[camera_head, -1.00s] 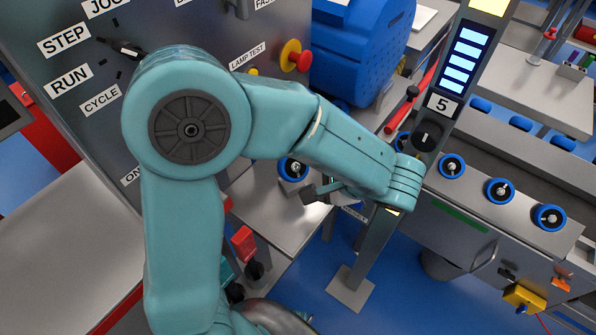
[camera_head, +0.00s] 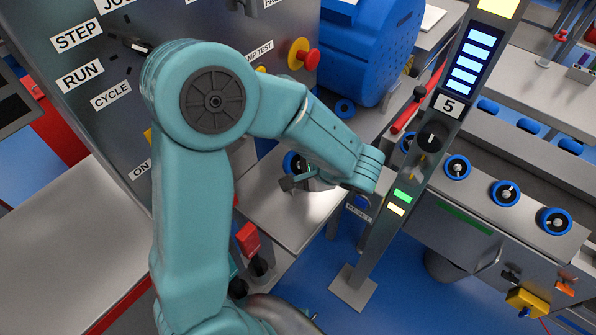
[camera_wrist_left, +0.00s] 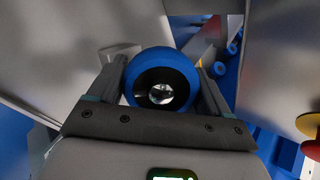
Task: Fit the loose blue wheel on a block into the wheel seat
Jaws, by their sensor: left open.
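The loose blue wheel (camera_head: 289,162) shows in the head view at the left end of the grey bench, partly hidden by my left gripper (camera_head: 292,180). In the left wrist view the blue wheel (camera_wrist_left: 160,62), with a dark centre and a shiny hub, sits between the two fingers of my left gripper (camera_wrist_left: 161,75). The fingers are open, one on each side of it; contact cannot be told. The block under the wheel is hidden. I cannot tell which fitting is the wheel seat. My right gripper is not in view.
Several blue wheels (camera_head: 506,193) sit on the machine at the right. A post (camera_head: 385,225) marked 5 stands beside the bench (camera_head: 312,218). A control cabinet (camera_head: 215,35) and a red-and-yellow button (camera_head: 304,56) are close behind my arm. A blue housing (camera_head: 365,55) stands behind.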

